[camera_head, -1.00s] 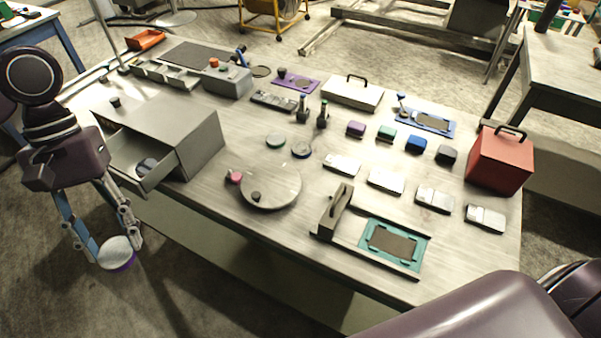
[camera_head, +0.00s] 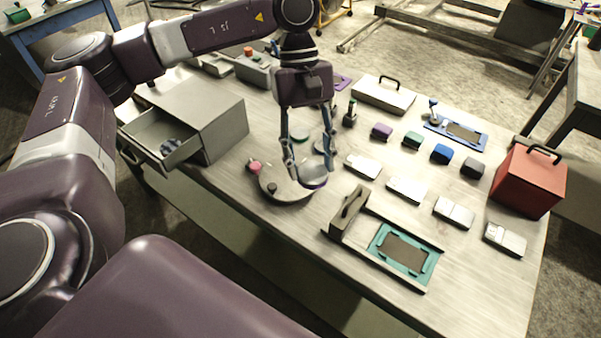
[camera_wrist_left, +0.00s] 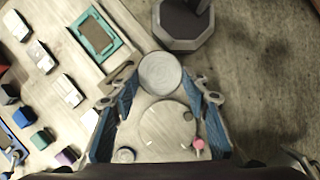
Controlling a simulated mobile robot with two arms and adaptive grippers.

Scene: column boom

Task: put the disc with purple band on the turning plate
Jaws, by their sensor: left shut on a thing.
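My left gripper (camera_head: 308,172) is shut on the disc with purple band (camera_head: 313,183), a pale round disc with a bluish-purple edge. It holds the disc above the right part of the turning plate (camera_head: 285,194); how far apart they are I cannot tell. The turning plate is a pale round plate with a small dark knob on it and a pink knob beside it. In the left wrist view the disc (camera_wrist_left: 160,73) lies between the fingertips, past the plate's edge (camera_wrist_left: 167,128). My right gripper is not in view.
An open grey drawer (camera_head: 165,150) stands left of the plate. A teal-framed fixture (camera_head: 403,250) with a grey upright block is to the right. Several metal pieces, coloured blocks (camera_head: 441,153) and a red box (camera_head: 528,180) fill the right side.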

